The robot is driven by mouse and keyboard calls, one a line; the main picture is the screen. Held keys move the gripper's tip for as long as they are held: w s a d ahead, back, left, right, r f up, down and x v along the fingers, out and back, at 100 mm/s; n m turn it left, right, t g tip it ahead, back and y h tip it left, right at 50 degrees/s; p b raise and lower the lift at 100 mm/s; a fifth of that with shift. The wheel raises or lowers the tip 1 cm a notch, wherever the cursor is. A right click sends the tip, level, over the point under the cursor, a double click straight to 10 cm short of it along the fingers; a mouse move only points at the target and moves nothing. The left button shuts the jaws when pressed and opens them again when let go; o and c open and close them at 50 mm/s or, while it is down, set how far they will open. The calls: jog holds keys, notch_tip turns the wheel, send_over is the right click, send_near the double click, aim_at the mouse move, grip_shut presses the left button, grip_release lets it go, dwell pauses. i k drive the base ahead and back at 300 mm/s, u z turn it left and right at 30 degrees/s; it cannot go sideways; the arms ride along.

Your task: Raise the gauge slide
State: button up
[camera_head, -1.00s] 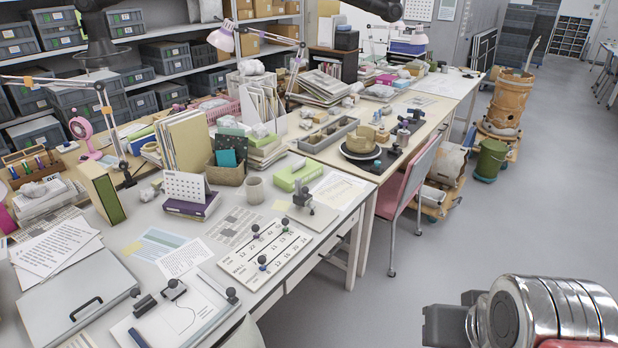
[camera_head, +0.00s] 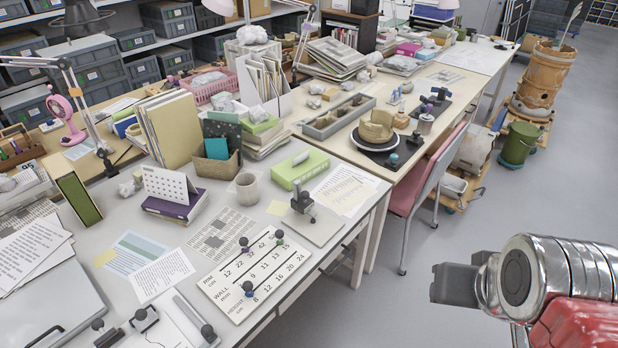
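A small dark gauge-like stand (camera_head: 302,200) with an upright post is on a pale base plate (camera_head: 318,230) near the front edge of the near table. I cannot make out its slide separately or be sure that this is the gauge. Beside it lies a white board (camera_head: 228,292) marked RIM, WALL and HEIGHT, with dark knobs on its rows. My gripper (camera_head: 456,285) is at the lower right, over the floor and well apart from both. Its dark end shows, but no finger gap can be made out.
A purple-based calendar (camera_head: 174,206), mug (camera_head: 249,186) and green box (camera_head: 300,170) stand behind the board. A pink chair (camera_head: 437,172) is at the second table, where a brown pot (camera_head: 376,128) sits on a dark disc.

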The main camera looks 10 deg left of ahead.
aim_at(303, 206)
jog(key=i, duration=1.2)
jog(key=u, duration=1.45)
